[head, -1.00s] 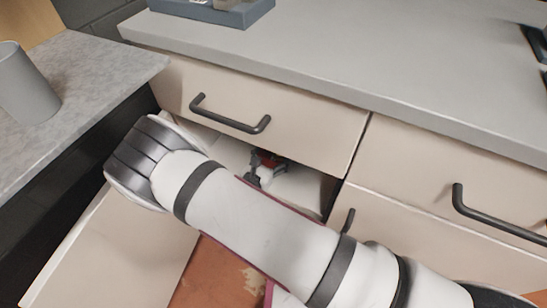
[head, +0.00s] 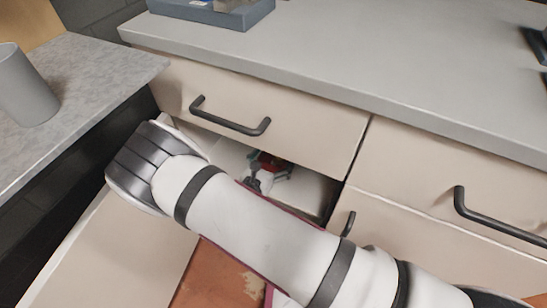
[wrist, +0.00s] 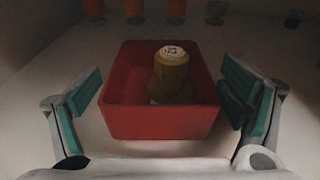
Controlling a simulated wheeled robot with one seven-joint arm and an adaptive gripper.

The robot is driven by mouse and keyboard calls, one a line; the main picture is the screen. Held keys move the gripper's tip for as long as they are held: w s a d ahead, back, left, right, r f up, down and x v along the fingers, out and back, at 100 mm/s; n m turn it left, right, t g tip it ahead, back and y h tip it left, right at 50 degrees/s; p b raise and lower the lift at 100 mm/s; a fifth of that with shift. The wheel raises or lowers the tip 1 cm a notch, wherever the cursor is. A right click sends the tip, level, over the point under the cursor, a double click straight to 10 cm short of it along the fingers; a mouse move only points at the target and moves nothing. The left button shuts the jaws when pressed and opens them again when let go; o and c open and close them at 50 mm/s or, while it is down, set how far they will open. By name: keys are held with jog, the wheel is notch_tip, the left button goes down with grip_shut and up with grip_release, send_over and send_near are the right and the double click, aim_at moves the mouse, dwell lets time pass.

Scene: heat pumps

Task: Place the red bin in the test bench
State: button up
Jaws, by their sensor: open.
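The red bin (wrist: 160,122) sits low inside the opened drawer space, seen close in the wrist view. A yellowish bottle-like item (wrist: 172,72) with a pale top stands in it. My gripper (wrist: 162,88) is open, with one green-padded finger on each side of the bin; a gap shows on both sides. In the head view my gripper (head: 266,178) reaches into the lower drawer, and a small red patch of the bin (head: 272,160) shows beside it. My arm hides much of the drawer. I cannot tell which surface is the test bench.
A closed upper drawer (head: 285,120) hangs just above my gripper. Several orange items (wrist: 134,8) and a grey one (wrist: 216,10) stand behind the bin. The grey counter (head: 330,55) is largely clear, with a blue-grey tray (head: 235,14). A grey cup (head: 25,85) stands at left.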

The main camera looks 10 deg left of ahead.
jog(key=p+v, duration=0.3)
jog(key=v, duration=0.9)
jog(key=shift+f, duration=0.1)
